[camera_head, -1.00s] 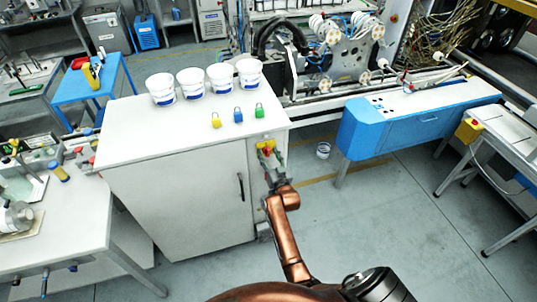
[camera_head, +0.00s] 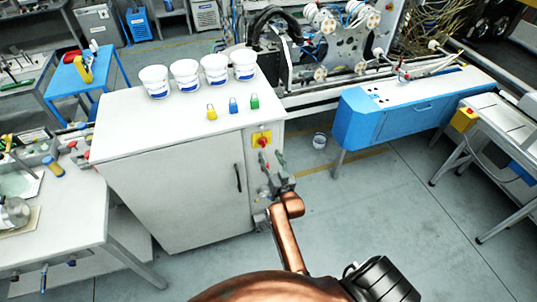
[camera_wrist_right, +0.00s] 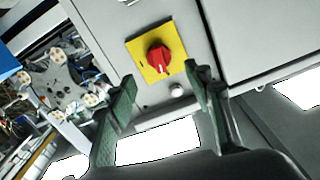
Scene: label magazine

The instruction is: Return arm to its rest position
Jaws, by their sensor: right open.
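My right gripper (camera_head: 272,164) is at the front of the white cabinet (camera_head: 175,190), a little below a red rotary knob on a yellow plate (camera_head: 262,139). In the right wrist view my right gripper (camera_wrist_right: 160,76) shows two separated green fingers with nothing between them. The red knob (camera_wrist_right: 158,57) lies beyond the fingertips, apart from them. My copper-coloured right arm reaches up from the bottom of the head view. My left gripper is not in view.
Several white tubs (camera_head: 185,76) and yellow, blue and green padlocks (camera_head: 233,106) stand on the cabinet top. A blue-sided bench (camera_head: 365,125) is to the right, a cluttered white table (camera_head: 60,225) to the left. The floor (camera_head: 400,220) right of my arm is clear.

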